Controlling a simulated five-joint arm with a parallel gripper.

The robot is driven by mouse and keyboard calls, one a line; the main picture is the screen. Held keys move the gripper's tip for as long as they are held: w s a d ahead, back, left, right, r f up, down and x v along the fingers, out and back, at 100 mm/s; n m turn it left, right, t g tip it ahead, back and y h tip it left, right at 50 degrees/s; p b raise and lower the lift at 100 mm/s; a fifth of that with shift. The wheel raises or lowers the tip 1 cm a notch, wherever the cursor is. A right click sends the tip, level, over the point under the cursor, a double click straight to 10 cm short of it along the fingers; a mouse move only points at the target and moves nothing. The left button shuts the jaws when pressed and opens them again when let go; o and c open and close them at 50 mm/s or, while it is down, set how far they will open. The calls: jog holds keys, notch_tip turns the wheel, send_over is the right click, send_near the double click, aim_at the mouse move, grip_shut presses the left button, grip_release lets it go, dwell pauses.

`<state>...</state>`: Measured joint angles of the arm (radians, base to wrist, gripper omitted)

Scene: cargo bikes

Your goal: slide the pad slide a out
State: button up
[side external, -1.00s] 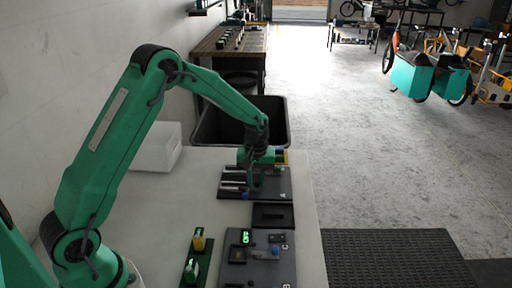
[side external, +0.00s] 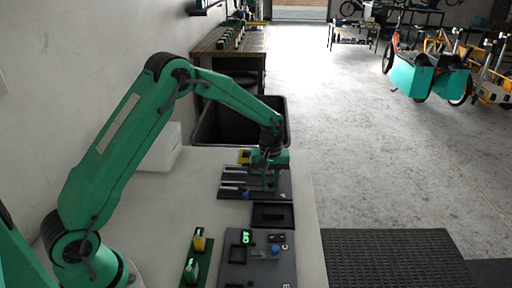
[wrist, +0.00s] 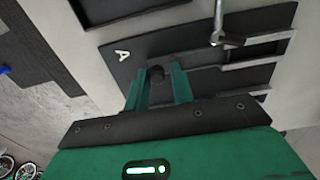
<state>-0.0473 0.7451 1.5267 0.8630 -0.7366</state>
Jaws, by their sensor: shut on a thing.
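A dark board (side external: 228,193) marked with a letter A lies on the pale table and bears several light-edged slots. It also shows in the wrist view (wrist: 118,75). My gripper (side external: 267,185) is down at the right part of this board. In the wrist view my gripper (wrist: 157,82) has its two green fingers on either side of a small dark knob (wrist: 156,73), shut on it. I take this knob to be the handle of pad slide a; its lower part is hidden by the fingers.
A black tray (side external: 273,225) lies just in front of the board. A dark panel (side external: 284,268) with a lit green display and a green strip (side external: 203,254) with yellow and green pieces are nearer. A black bin (side external: 212,125) stands behind. A metal spanner (wrist: 219,22) shows in the wrist view.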

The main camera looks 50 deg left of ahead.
jog(key=shift+w+d+f, duration=0.7)
jog(key=shift+w+f, duration=0.05)
jog(key=o, duration=0.5)
jog(key=shift+o, duration=0.2)
jog(key=shift+r, duration=0.2)
jog(key=shift+w+d+r, duration=0.1)
jog(key=shift+d+r, duration=0.05)
jog(key=shift+r, duration=2.15)
jog(key=shift+r, duration=0.15)
notch_tip(320, 180, up, 3)
jog(key=shift+f, duration=0.15)
